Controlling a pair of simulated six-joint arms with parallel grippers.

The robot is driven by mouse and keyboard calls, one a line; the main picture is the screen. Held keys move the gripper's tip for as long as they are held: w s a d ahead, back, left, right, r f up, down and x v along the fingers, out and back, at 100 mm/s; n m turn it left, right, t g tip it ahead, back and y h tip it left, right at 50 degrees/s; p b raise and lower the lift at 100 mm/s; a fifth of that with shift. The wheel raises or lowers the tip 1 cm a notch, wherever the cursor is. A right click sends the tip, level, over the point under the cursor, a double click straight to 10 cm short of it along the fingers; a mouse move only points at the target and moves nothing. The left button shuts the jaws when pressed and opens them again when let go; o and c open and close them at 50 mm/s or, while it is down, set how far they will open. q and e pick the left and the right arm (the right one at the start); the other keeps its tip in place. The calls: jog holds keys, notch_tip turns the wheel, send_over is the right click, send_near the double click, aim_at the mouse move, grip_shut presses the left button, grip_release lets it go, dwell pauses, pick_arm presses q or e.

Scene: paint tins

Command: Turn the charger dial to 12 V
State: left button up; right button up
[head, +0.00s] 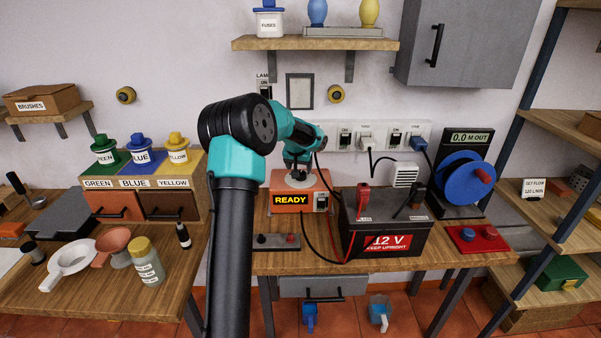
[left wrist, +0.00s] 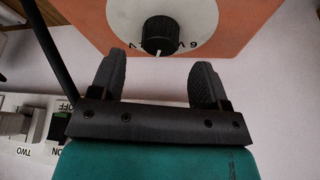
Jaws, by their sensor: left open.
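The charger (head: 318,183) is an orange box with a lit "READY" display, on the right-hand bench. In the left wrist view its orange face (left wrist: 88,22) carries a white disc (left wrist: 203,18) with a black dial (left wrist: 158,33). A white mark is on the dial's lower edge. A "6 V" label shows to its right; lettering to its left is partly hidden. My left gripper (head: 298,172) is over the charger. In the left wrist view its jaws (left wrist: 158,72) are open, one on each side below the dial, with nothing between them. My right gripper is out of view.
A black battery (head: 420,236) marked "12 V" stands right of the charger, with a red and a black clamp and cables near it. Wall sockets (head: 380,135) are behind. My left arm hides part of the bench.

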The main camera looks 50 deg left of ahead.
aim_at(301, 172)
pick_arm(q)
jog(key=shift+x, duration=1.95)
jog(key=shift+c, duration=0.3)
jog(key=c, duration=0.8)
jog(key=shift+m, duration=0.5)
jog(key=shift+a+m+t+h, duration=0.1)
jog(key=shift+m+t+h, duration=0.3)
jog(key=shift+m, duration=0.75)
jog(key=shift+m+t+h, duration=0.1)
jog(key=shift+m+h, duration=0.5)
jog(key=shift+m, duration=0.55)
